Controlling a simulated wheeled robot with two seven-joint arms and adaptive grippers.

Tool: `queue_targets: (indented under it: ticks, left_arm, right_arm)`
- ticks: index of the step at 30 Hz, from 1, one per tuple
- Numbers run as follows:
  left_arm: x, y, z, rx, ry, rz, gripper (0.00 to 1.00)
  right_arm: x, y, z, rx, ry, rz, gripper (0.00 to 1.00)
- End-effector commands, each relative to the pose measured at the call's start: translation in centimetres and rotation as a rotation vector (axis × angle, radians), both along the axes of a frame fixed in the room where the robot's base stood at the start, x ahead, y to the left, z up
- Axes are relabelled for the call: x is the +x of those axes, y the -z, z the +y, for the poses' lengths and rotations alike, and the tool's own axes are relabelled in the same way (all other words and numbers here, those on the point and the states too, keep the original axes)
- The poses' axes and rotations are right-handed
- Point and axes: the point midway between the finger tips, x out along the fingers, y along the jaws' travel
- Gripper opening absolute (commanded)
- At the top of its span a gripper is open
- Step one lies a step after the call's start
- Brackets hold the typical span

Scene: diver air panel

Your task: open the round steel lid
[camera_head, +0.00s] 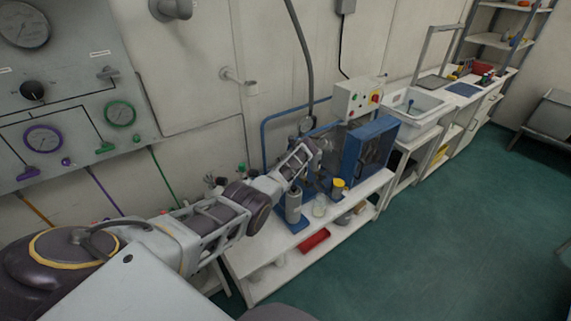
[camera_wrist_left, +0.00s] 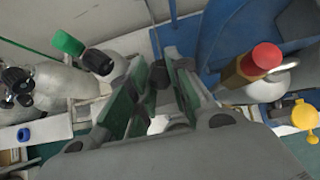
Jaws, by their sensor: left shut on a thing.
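My left arm reaches from the lower left to the bench in the head view. My left gripper (camera_head: 316,150) is beside the blue machine (camera_head: 368,148) there, small and partly hidden. In the left wrist view, my left gripper (camera_wrist_left: 158,66) has its two green-padded fingers on either side of a small dark knob-like part (camera_wrist_left: 159,76), and is shut on it. I cannot clearly make out the round steel lid; what lies below the knob is hidden by the fingers. My right gripper is not in view.
A brass valve with a red cap (camera_wrist_left: 262,60) stands right of the fingers. Steel cylinders (camera_wrist_left: 62,84) with black knobs stand left. A grey cylinder (camera_head: 293,207) and a yellow-topped cup (camera_head: 338,185) stand on the bench. The green floor (camera_head: 450,220) is clear.

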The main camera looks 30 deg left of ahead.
Motion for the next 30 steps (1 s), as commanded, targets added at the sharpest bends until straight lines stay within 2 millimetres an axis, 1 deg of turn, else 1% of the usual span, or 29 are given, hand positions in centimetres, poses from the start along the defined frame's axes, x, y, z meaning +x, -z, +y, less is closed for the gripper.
queue_targets:
  ticks: [1, 9, 23, 24, 29, 30]
  left_arm:
    - [-0.59, 1.16, 0.37, -0.001, -0.005, 0.018, 0.00]
    - [-0.31, 1.41, 0.96, -0.001, -0.004, 0.017, 0.00]
    - [-0.29, 1.44, 1.04, -0.002, -0.004, 0.017, 0.00]
    - [-0.29, 1.44, 1.04, -0.002, -0.004, 0.017, 0.23]
    - [-0.28, 1.46, 1.00, -0.002, -0.004, 0.016, 0.43]
    - [-0.27, 1.46, 0.97, -0.002, -0.004, 0.016, 0.44]
  right_arm:
    - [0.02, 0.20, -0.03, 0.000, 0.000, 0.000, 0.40]
    - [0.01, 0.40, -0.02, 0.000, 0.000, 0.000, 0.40]
    - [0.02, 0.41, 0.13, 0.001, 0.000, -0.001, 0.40]
    - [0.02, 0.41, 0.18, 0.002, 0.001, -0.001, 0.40]
    - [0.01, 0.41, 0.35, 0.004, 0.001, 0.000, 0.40]
    - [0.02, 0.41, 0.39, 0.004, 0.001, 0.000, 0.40]
